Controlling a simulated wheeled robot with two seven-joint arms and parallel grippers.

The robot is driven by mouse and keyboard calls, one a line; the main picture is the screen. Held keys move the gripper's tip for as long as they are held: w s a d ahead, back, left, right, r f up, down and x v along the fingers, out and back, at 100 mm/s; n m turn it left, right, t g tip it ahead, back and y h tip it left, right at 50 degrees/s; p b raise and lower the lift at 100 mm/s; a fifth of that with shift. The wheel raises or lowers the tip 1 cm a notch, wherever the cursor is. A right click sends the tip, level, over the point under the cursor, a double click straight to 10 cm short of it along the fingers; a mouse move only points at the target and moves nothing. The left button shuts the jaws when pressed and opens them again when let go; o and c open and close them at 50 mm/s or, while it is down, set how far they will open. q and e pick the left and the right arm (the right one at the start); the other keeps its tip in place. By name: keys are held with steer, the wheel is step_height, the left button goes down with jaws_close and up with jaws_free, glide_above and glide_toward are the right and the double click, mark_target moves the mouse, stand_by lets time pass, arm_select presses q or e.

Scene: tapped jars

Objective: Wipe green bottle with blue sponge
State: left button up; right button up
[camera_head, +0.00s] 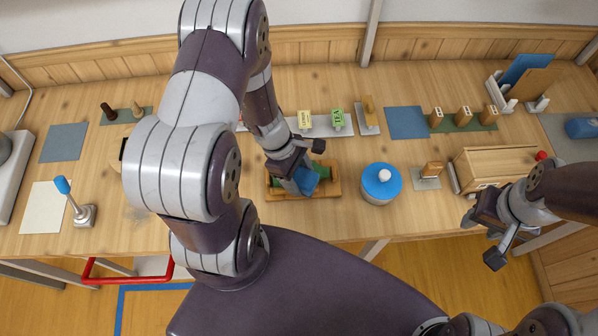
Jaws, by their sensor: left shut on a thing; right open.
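A wooden cradle (274,193) stands near the front middle of the table. A green bottle (323,171) appears to lie in it, mostly hidden by my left gripper and the sponge. My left gripper (302,168) is over the cradle, shut on a blue sponge (309,184). The sponge is at the bottle; whether it touches is too small to tell. My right gripper (484,237) is open and empty, off the table's front edge at the right.
A blue-lidded pot (381,183) stands just right of the cradle. Yellow and green tags (338,118) stand behind it. A wooden box (496,168) is near my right gripper.

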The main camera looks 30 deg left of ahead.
arm_select(q)
steer(key=shift+w, duration=0.1)
steer(key=shift+w+a, duration=0.2)
steer(key=shift+w+a+p, duration=0.3)
steer(key=shift+w+a, duration=0.15)
steer(key=shift+w, duration=0.25)
steer(key=shift+w+a+p, duration=0.3)
steer(key=shift+w+a, duration=0.1)
steer(key=shift+w, duration=0.3)
steer(key=shift+w+a+p, duration=0.3)
steer(key=shift+w+a, duration=0.1)
steer(key=shift+w, duration=0.25)
steer(key=shift+w+a, duration=0.65)
steer(key=shift+w, duration=0.35)
steer(key=shift+p, duration=0.3)
